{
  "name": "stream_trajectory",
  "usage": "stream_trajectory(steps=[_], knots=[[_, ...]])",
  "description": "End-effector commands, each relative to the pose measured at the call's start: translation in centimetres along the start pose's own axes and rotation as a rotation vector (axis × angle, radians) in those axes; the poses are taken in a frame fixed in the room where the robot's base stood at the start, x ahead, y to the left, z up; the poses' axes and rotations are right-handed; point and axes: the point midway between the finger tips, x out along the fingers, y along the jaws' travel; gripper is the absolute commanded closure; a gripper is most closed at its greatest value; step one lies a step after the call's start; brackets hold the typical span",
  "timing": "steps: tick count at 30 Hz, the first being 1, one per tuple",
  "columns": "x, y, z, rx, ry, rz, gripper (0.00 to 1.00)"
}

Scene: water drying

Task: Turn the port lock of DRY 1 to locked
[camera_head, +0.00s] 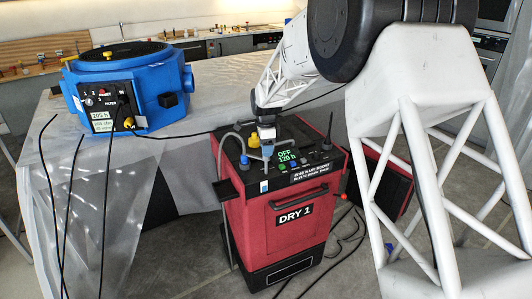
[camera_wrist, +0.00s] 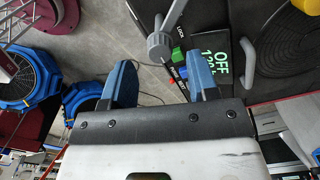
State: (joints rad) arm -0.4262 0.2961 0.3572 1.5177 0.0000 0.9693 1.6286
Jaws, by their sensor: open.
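The red dryer DRY 1 (camera_head: 283,228) stands on the floor in the head view. Its black top panel carries a lit display (camera_head: 287,154) reading OFF and 120 h. In the wrist view a grey knob with a long grey bar (camera_wrist: 158,46) lies beside the word LOCK; I take it for the port lock. Its exact setting cannot be told. My gripper (camera_head: 267,150) is over the top panel's left part. In the wrist view its blue fingers (camera_wrist: 160,62) are apart and empty, with the knob just beyond the gap between their tips. Contact cannot be told.
A yellow knob (camera_head: 253,141) is close behind my gripper. Small coloured buttons (camera_wrist: 180,72) lie near the right finger, beside the display (camera_wrist: 218,57). A blue machine (camera_head: 130,85) sits on the covered table at left. Black cables trail over the floor and table.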

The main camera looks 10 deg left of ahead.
Motion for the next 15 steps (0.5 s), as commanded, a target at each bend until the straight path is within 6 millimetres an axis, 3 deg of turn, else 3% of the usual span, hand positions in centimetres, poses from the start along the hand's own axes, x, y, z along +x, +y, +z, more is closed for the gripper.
stream_trajectory(steps=[9,15], knots=[[-3.7,0.0,0.0,0.000,0.000,0.002,0.46],[-4.7,0.0,0.0,0.000,0.000,0.002,0.46]])
